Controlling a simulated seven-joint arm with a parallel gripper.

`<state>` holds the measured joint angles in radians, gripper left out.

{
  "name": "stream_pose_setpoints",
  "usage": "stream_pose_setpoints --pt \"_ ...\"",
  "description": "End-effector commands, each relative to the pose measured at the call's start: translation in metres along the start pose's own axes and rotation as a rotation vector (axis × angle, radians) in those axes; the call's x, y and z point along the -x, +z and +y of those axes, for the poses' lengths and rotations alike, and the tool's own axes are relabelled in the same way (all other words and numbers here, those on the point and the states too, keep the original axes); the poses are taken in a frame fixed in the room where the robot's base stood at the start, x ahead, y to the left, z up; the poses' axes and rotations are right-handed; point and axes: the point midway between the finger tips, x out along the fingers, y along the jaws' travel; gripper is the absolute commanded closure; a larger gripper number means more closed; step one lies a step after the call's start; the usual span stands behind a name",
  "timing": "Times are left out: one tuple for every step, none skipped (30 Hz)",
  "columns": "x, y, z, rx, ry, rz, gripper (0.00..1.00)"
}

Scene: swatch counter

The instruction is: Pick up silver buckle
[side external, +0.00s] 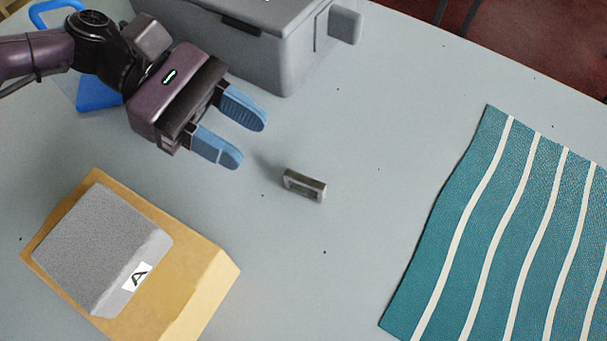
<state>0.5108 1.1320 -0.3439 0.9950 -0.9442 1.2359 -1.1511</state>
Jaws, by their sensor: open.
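The silver buckle (305,186) is a small grey rectangular piece on the pale blue-grey table, near the middle of the side external view. It appears to stand on one edge. My gripper (254,141) is open, with its two blue fingers apart and nothing between them. The fingertips are up and to the left of the buckle in the picture, apart from it. The buckle is in full view.
A grey box (283,62) stands behind my gripper. A tan block (200,290) bears a grey piece (103,247) marked "A" at the lower left. A teal striped cloth (466,215) lies at right. The table (330,275) around the buckle is clear.

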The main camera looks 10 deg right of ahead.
Motion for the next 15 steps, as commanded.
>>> stream_pose_setpoints --pt "-0.011 0.0 -0.001 0.0 -0.003 0.001 0.58" --pt "-0.016 0.0 -0.001 -0.001 -0.002 0.001 0.58" --pt "-0.022 0.0 -0.001 -0.002 -0.002 0.002 0.58" --pt "-0.025 0.0 0.0 -0.002 -0.001 0.002 0.58" --pt "-0.028 0.0 0.0 -0.002 0.0 0.002 0.58" --pt "-0.032 0.0 0.0 -0.002 0.0 0.002 0.58" --pt "-0.034 0.0 0.0 -0.002 0.001 0.002 0.58" --pt "-0.035 0.0 0.0 -0.002 0.001 0.002 0.58" --pt "-0.036 0.0 0.0 -0.002 0.001 0.002 0.58" --pt "-0.037 0.0 0.0 -0.002 0.001 0.002 0.58" --pt "-0.039 0.0 -0.001 -0.002 0.001 0.002 0.58" --pt "-0.042 0.0 -0.001 -0.002 0.0 0.002 0.58" --pt "-0.044 0.0 -0.002 -0.002 0.0 0.002 0.58" --pt "-0.048 0.0 -0.002 -0.002 -0.001 0.003 0.58" --pt "-0.054 0.0 -0.003 -0.002 -0.002 0.003 0.58"
